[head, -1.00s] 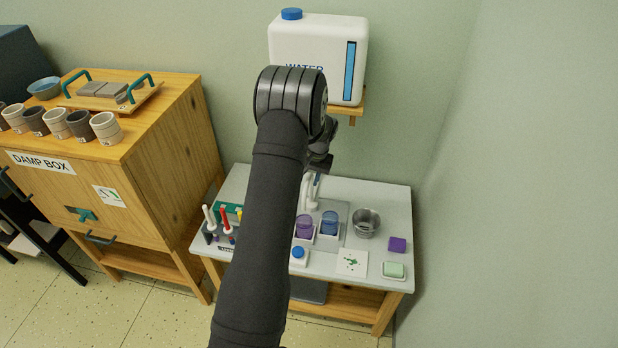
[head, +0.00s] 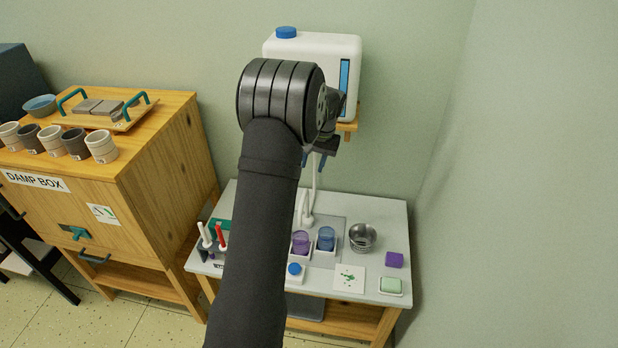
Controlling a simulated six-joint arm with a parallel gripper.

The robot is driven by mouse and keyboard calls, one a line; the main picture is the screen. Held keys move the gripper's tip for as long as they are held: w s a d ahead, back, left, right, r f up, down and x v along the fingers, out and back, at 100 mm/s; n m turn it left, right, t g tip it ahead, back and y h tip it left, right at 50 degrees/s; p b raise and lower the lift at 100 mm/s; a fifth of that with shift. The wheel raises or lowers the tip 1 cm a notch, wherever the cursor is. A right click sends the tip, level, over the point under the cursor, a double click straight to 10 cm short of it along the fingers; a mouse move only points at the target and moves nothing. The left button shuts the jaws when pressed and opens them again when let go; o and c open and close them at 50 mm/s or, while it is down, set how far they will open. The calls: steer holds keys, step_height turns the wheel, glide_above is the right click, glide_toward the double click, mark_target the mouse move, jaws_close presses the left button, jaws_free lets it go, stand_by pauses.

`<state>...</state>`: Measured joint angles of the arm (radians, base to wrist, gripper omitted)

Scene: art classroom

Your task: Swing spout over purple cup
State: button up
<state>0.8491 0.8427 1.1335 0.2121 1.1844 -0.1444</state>
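The purple cup (head: 301,242) stands on a white base on the grey table, just left of the blue cup (head: 326,238). The white spout (head: 314,186) rises behind the two cups; its curved end is behind and above the purple cup, and I cannot tell exactly which cup it points over. My gripper (head: 315,161) is above the spout's upper part, its two dark fingers apart and pointing down. It appears open and empty. My arm hides part of the table left of the purple cup.
A white water container (head: 352,60) sits on a wall shelf behind my gripper. A metal bowl (head: 363,238), purple block (head: 394,260) and green sponge (head: 391,285) are at the right. Brushes (head: 221,236) stand left; a blue button (head: 294,269) is in front.

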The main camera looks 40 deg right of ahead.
steer(key=r, duration=0.3)
steer(key=shift+s+d+r, duration=0.25)
steer(key=f, duration=0.5)
steer(key=w+a+f, duration=0.1)
steer(key=f, duration=0.5)
steer(key=w+a+f, duration=0.1)
steer(key=f, duration=0.5)
steer(key=shift+w+a+f, duration=0.1)
steer(key=shift+w+a, duration=0.1)
steer(key=shift+w, duration=0.05)
step_height(320, 180, up, 18)
steer(key=s+d, duration=0.3)
steer(key=w+a+f, duration=0.1)
steer(key=f, duration=0.4)
steer(key=w+a+f, duration=0.1)
steer(key=f, duration=0.5)
steer(key=a+f, duration=0.1)
steer(key=f, duration=0.5)
steer(key=shift+w+f, duration=0.2)
steer(key=shift+w, duration=0.2)
steer(key=shift+w+a+f, duration=0.1)
steer(key=shift+w+f, duration=0.05)
steer(key=shift+f, duration=0.25)
steer(key=shift+w+a+r+m, duration=0.15)
steer(key=shift+w+a+m, duration=0.15)
steer(key=shift+m, duration=0.6)
